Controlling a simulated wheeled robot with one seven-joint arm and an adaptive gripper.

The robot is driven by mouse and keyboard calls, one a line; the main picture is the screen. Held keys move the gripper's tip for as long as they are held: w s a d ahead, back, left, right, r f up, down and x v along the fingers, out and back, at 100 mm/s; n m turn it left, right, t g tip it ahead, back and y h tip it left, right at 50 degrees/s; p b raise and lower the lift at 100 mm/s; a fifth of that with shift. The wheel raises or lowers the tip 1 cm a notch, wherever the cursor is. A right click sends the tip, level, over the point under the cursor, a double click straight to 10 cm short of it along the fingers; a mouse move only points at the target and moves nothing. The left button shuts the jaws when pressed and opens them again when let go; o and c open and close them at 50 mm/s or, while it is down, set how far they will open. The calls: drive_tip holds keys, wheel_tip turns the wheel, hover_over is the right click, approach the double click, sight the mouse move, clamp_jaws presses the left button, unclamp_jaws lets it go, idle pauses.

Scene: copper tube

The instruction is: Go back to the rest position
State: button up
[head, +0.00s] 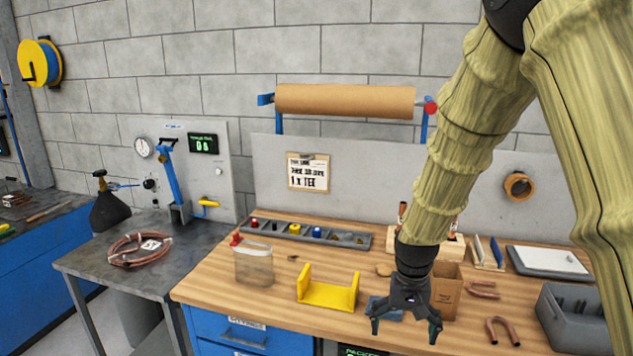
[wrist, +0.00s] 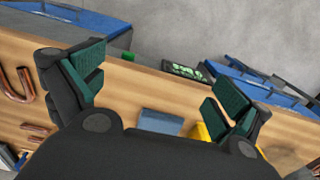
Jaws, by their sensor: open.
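My gripper (head: 405,324) hangs at the end of my arm over the front edge of the wooden workbench (head: 215,289). Its fingers are spread wide and nothing is between them. In the wrist view, the two green-padded fingers (wrist: 160,85) also stand apart and empty, with the bench top and its front edge below. A small blue block (head: 378,308) lies on the bench behind the gripper, partly hidden by it. It also shows in the wrist view (wrist: 160,122).
A yellow cradle (head: 327,293), clear bag (head: 254,266), cardboard box (head: 446,290), copper bends (head: 503,331) and grey bin (head: 573,318) stand around the gripper. A parts tray (head: 290,231) lies behind. A metal table (head: 90,262) with coiled copper tube (head: 139,250) stands left.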

drive_tip(key=s+d+f, duration=0.1)
drive_tip(key=s+f, duration=0.4)
drive_tip(key=f, duration=0.3)
drive_tip(key=s+d+f+n, duration=0.1)
drive_tip(key=s+f, duration=0.3)
drive_tip(key=f, duration=0.4)
drive_tip(key=s+f, duration=0.5)
drive_tip(key=f, duration=0.2)
drive_tip(key=s+f, duration=0.4)
drive_tip(key=s, duration=0.3)
drive_tip(key=s+f+n, duration=0.1)
drive_tip(key=s+f, duration=0.2)
drive_tip(key=s, duration=0.4)
drive_tip(key=s+d+f, duration=0.1)
drive_tip(key=s+f, duration=0.3)
drive_tip(key=s, duration=0.3)
drive_tip(key=shift+s+f+n, duration=0.25)
drive_tip(key=shift+f+n, duration=0.05)
drive_tip(key=shift+f, duration=0.05)
